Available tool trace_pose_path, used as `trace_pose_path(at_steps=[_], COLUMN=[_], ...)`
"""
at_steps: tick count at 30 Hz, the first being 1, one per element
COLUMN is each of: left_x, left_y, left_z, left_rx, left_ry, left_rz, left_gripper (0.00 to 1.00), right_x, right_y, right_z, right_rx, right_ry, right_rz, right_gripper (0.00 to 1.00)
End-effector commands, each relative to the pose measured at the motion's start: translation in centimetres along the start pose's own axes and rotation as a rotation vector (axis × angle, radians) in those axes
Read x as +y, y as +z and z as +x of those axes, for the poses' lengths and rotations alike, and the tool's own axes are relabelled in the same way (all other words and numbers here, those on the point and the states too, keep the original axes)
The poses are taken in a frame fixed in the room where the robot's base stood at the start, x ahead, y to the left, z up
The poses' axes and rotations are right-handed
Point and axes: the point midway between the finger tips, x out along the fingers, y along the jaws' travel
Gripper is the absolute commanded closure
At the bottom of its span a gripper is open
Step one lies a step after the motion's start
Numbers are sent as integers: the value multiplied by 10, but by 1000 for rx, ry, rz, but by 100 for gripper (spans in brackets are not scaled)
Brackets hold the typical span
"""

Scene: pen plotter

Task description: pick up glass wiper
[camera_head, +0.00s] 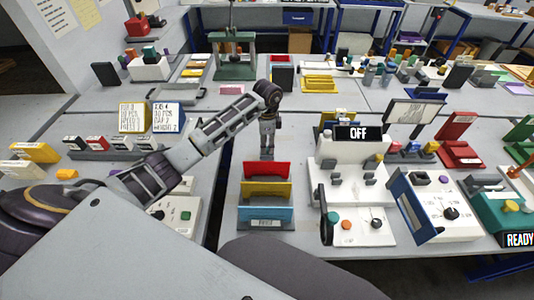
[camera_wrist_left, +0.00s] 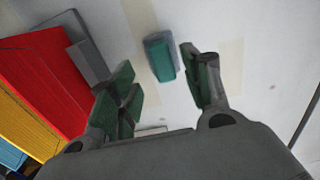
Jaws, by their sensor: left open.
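A small block with a teal-green side and a blue-grey side (camera_wrist_left: 160,55) lies on the white table in the left wrist view. It may be the glass wiper; I cannot tell for sure. My left gripper (camera_wrist_left: 157,72) is open, with its green-padded fingers on either side of the block in the picture. The block looks beyond the fingertips and apart from them. In the head view my left gripper (camera_head: 267,152) points down over the table, and the block is hidden there. My right gripper is not in view.
A rack with red (camera_head: 266,169), yellow and blue panels stands in front of my left gripper. The same red panel (camera_wrist_left: 40,75) is close on the left in the wrist view. A white device with an OFF display (camera_head: 358,133) stands to the right.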

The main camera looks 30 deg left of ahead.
Motion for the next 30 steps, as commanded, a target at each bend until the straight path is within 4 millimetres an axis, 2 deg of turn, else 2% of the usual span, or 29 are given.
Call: trace_pose_path(at_steps=[7,12,19,27,30], left_x=[-4,-4,-4,-4,-4], left_y=[2,2,2,2,2], left_z=[28,39,40,40,40], left_rx=[-1,-1,-1,-1,-1], left_ry=[3,0,-1,-1,-1], left_rz=[-1,-1,0,0,0], left_gripper=[52,52,52,52,65], right_x=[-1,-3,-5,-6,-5], right_y=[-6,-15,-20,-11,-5], right_z=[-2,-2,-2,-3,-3], right_rx=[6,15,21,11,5], right_ry=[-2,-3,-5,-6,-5], right_rz=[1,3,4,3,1], right_gripper=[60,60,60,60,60])
